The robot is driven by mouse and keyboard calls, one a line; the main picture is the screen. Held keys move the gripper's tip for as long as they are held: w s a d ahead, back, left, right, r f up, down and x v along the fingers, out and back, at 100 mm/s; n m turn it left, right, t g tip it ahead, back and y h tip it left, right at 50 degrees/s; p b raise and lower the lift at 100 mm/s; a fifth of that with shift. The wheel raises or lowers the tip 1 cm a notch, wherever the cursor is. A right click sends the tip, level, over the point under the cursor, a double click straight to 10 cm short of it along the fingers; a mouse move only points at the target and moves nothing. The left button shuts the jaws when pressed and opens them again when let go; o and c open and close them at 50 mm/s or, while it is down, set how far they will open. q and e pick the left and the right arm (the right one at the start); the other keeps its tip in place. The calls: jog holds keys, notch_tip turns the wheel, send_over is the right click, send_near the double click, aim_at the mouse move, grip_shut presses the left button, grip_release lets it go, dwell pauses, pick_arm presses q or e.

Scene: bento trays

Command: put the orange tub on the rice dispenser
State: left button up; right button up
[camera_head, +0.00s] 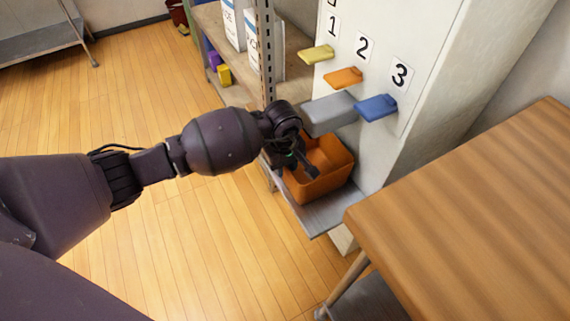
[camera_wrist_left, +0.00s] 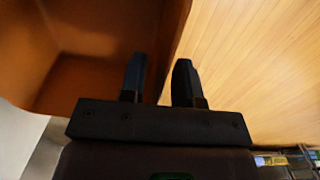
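The orange tub (camera_head: 335,178) stands on the grey ledge (camera_head: 325,215) at the foot of the white rice dispenser (camera_head: 405,150), below the grey spout (camera_head: 331,112). My left gripper (camera_head: 300,165) is at the tub's left side. In the left wrist view the tub (camera_wrist_left: 95,75) fills the upper left. The fingers (camera_wrist_left: 160,82) stand apart with the tub's rim between them, one on the inner side and one on the outer. Whether both press on the rim is not clear. The inside of the tub that shows looks empty. My right gripper is not in view.
Yellow (camera_head: 316,54), orange (camera_head: 343,77) and blue (camera_head: 376,107) levers stick out above the spout, under numbers 1 to 3. A wooden table (camera_head: 470,210) stands close on the right. A metal shelf with white packages (camera_head: 262,45) stands behind.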

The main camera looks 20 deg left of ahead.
pick_arm(q)
jog(key=shift+r, duration=0.1)
jog(key=shift+r, duration=0.25)
notch_tip(320, 180, up, 12)
jog(key=p, duration=0.3)
jog(key=shift+s+f, duration=0.15)
jog(key=shift+s, duration=0.05)
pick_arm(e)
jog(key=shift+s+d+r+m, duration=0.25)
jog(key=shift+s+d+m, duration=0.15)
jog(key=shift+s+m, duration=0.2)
pick_arm(q)
jog(key=shift+a, duration=0.15)
